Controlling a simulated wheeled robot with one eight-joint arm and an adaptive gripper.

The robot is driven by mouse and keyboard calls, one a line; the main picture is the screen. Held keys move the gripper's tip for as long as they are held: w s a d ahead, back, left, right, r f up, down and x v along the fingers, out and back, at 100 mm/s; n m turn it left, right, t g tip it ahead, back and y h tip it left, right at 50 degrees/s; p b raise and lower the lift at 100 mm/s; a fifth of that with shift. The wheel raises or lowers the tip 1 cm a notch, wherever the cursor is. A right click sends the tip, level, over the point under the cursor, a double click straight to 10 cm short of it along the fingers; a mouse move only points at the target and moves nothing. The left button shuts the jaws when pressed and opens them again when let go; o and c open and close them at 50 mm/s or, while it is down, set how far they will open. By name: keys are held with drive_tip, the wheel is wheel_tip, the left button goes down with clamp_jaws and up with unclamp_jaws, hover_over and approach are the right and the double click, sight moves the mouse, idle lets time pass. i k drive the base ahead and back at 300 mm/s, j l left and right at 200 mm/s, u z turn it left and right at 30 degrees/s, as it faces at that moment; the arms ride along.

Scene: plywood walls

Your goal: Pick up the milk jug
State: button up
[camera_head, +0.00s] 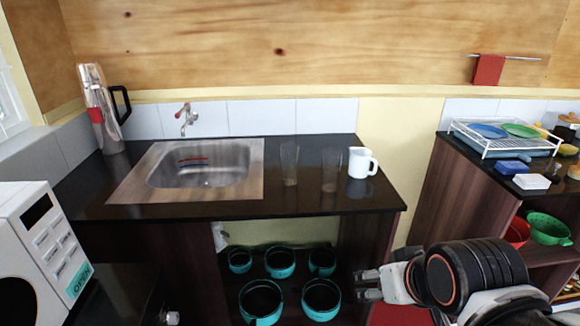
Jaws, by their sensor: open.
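A white jug (360,163) with a handle on its right side stands upright near the right end of the dark counter (225,210). It looks like the milk jug. My gripper (362,284) is at the lower right, below the counter's front edge and clearly apart from the jug. Its fingers point left and are open, with nothing seen between them.
Two clear glasses (330,170) stand just left of the jug. A sink (205,172) and a tall metal flask (101,110) are further left. Teal pots (262,300) sit on shelves below. A microwave (38,250) is at lower left, a dish rack (505,135) at right.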

sight(360, 158)
drive_tip(key=i+j, duration=0.1)
drive_tip(key=i, duration=0.2)
drive_tip(key=i+j, duration=0.1)
drive_tip(key=i, duration=0.25)
drive_tip(key=i+z, duration=0.1)
drive_tip(key=z, duration=1.55)
